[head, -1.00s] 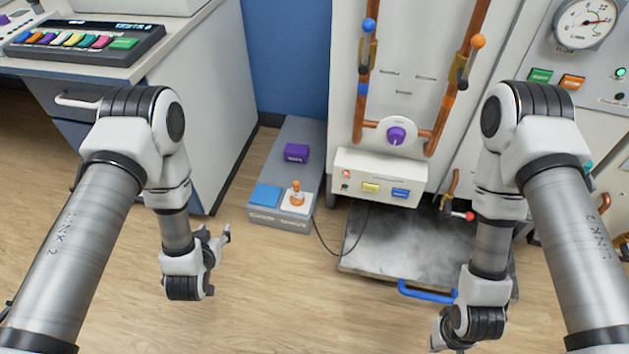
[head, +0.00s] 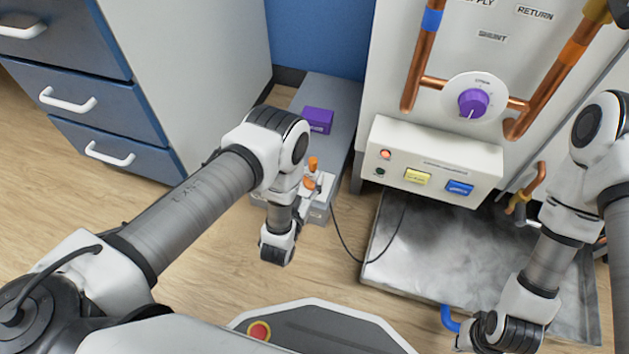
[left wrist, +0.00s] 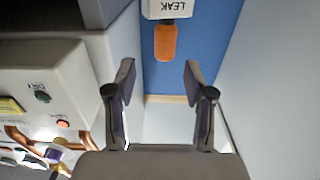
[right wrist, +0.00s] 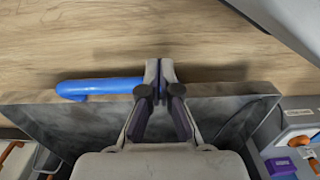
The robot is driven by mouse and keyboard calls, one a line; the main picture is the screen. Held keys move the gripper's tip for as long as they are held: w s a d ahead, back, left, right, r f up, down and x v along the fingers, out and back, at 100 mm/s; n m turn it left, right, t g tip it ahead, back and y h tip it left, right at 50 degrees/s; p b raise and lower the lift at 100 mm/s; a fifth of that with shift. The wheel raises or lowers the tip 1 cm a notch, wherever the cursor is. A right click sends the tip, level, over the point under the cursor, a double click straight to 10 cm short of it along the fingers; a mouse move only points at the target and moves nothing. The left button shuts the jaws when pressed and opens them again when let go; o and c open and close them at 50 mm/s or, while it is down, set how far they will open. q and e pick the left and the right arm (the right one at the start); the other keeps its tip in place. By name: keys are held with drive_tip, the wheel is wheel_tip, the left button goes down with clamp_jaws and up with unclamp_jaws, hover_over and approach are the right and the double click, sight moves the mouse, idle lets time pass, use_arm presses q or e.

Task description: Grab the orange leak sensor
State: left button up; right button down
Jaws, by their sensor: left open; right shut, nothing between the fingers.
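The orange leak sensor (head: 313,163) stands upright on the grey bench in the head view, partly hidden behind my left wrist. In the left wrist view the orange sensor (left wrist: 165,42) shows next to a white block marked LEAK (left wrist: 170,8). My left gripper (left wrist: 159,75) is open and empty, with the sensor lying beyond its fingertips, roughly centred between them. In the head view my left gripper (head: 311,192) is close to the sensor; contact cannot be told. My right gripper (right wrist: 160,63) is shut and empty beside the blue handle (right wrist: 98,88).
A purple block (head: 318,120) sits farther back on the bench. A white control box (head: 432,163) with yellow and blue buttons is to its right, and a black cable hangs below it. A dark metal tray (head: 415,250) lies low at right. Blue drawers (head: 70,90) stand at left.

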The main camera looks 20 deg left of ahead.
sight(311, 165)
use_arm(q)
drive_tip(key=w+b, duration=0.2)
drive_tip(key=w, duration=0.1)
drive_tip(key=w+b, duration=0.1)
drive_tip(key=w, duration=0.1)
drive_tip(key=shift+w+a+f+b, duration=0.2)
drive_tip(key=shift+w+f+b, duration=0.05)
drive_tip(key=shift+b, duration=0.05)
drive_tip(key=shift+w+r, duration=0.1)
drive_tip(key=shift+w, duration=0.1)
drive_tip(key=shift+r, duration=0.1)
clamp_jaws()
drive_tip(key=shift+r, duration=0.1)
